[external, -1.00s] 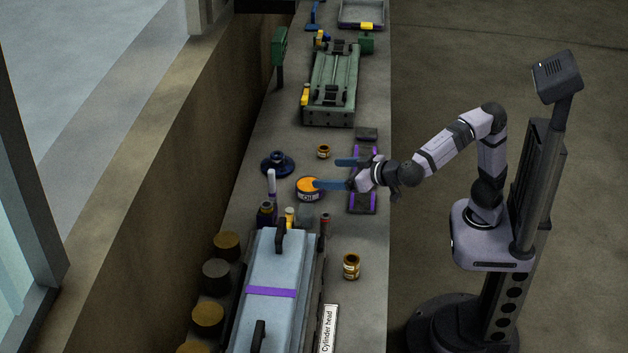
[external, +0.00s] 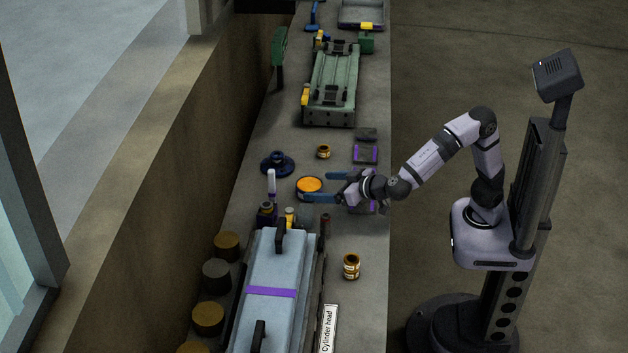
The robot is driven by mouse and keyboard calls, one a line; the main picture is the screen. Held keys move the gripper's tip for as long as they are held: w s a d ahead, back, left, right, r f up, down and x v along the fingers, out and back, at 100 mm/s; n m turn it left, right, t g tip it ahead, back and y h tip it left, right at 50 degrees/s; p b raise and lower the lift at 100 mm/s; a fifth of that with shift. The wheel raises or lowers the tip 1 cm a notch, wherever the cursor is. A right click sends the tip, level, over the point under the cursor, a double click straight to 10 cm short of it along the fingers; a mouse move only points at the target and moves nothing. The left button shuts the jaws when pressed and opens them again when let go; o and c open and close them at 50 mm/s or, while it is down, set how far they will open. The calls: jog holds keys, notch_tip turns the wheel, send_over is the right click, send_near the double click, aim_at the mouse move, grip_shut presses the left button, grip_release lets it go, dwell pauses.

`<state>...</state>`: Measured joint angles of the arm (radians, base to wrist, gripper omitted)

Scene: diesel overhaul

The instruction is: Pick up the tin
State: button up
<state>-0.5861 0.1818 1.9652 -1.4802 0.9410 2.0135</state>
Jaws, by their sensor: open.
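The tin (external: 310,185) is a low round can with an orange top and a dark side, standing upright on the bench. My gripper (external: 316,187) is open, with its two blue fingers pointing left at the tin. One finger is at the tin's far right and the other passes in front of its lower side, partly hiding it. I cannot tell whether either finger touches the tin.
The bench (external: 368,100) also holds a blue round part (external: 277,163), small brass-coloured pieces (external: 323,152) (external: 351,267), a white-topped marker-like stick (external: 271,184) and the pale cylinder head box (external: 272,270). A green block (external: 334,85) lies further back.

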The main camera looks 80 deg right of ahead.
aim_at(312, 186)
jog(key=shift+x, duration=2)
jog(key=shift+s, duration=0.1)
jog(key=c, duration=1.4)
jog(key=shift+c, duration=0.2)
jog(key=shift+r, duration=0.1)
notch_tip(312, 186, up, 28)
jog(key=p, duration=0.5)
